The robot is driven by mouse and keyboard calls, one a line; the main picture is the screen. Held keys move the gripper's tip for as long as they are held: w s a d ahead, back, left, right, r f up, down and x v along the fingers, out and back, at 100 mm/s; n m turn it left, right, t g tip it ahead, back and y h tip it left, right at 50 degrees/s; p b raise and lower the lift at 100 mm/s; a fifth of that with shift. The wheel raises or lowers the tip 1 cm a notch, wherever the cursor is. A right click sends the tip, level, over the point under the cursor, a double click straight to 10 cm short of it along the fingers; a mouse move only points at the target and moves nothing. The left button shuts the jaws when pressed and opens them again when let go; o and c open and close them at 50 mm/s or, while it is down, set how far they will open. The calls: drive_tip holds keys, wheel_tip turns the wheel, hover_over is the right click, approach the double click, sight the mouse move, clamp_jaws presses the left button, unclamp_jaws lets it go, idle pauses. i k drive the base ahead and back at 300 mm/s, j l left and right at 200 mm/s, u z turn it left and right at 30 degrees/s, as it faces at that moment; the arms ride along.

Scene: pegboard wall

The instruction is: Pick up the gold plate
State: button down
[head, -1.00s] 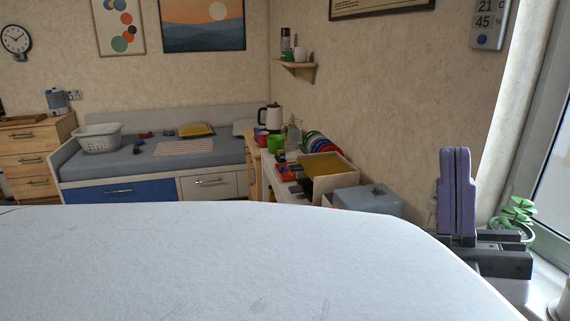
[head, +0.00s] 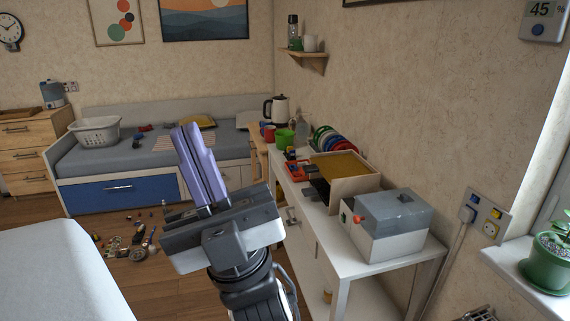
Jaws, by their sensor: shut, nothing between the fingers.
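My gripper (head: 186,130) is in the middle of the head view, its two lilac fingers pressed together and pointing up, with nothing between them. A row of coloured plates (head: 333,142) stands upright on the white side table at the right; green, red and blue ones show. I cannot make out a gold plate for certain among them. A flat golden-yellow surface (head: 345,165) shows inside an open cream box (head: 357,185) in front of the plates; I cannot tell what it is. My gripper is left of the table, apart from all of these.
The white table (head: 345,258) also holds a grey-lidded box (head: 392,215), a green mug (head: 283,138) and a kettle (head: 276,109). Small objects litter the floor (head: 135,240). A bed with a blue drawer (head: 120,195) stands behind. A pale surface (head: 55,275) fills the lower left.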

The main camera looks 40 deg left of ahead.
sight(338, 166)
drive_tip(key=u, duration=0.95)
drive_tip(key=i+l+z, duration=0.1)
drive_tip(key=i, duration=1.3)
